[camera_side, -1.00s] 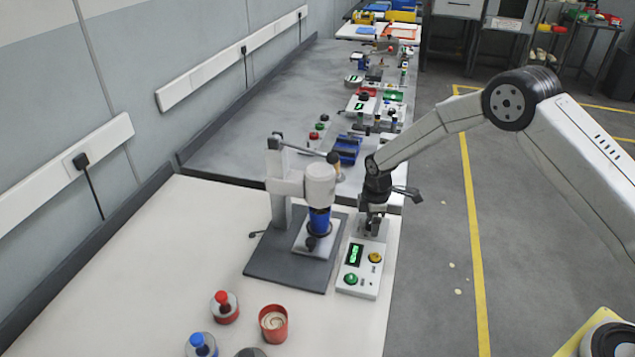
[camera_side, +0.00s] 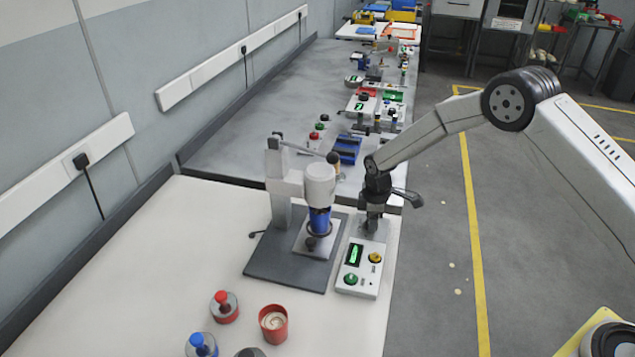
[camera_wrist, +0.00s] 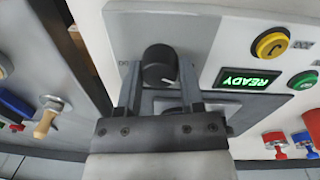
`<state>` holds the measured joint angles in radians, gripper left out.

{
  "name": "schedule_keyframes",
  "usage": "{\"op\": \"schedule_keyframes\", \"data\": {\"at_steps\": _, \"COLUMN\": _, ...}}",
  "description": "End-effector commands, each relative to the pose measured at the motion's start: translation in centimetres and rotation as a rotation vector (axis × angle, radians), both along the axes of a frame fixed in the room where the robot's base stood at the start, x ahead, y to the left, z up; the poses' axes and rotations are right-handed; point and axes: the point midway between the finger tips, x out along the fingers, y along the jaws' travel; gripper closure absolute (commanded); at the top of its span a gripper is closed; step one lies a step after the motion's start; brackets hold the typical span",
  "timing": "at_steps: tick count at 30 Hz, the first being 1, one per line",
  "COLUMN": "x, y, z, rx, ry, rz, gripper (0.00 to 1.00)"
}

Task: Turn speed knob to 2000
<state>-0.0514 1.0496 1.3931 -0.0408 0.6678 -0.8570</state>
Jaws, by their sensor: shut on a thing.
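The black speed knob (camera_wrist: 158,66) with a small white mark on its rim sits on a light grey control box (camera_wrist: 205,35). My gripper (camera_wrist: 160,80) has a finger on each side of the knob and is shut on it. The box's display (camera_wrist: 247,79) is lit green and reads READY, inverted in the wrist view. In the side view my gripper (camera_side: 371,230) is down at the far end of the control box (camera_side: 360,283) and hides the knob. The display (camera_side: 354,255) glows green there, too small to read.
A yellow button (camera_wrist: 271,44) and a green button (camera_wrist: 302,80) are on the box. Red-capped (camera_side: 224,306) and blue-capped (camera_side: 201,345) bottles and a red cup (camera_side: 273,323) are nearer the camera.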

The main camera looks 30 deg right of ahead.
Motion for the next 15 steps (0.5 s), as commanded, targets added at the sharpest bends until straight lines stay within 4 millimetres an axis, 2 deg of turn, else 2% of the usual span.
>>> {"op": "schedule_keyframes", "data": {"at_steps": 15, "x": 0.07, "y": 0.01, "z": 0.03, "rx": -0.001, "ry": 0.0, "rz": -0.457, "gripper": 1.0}}
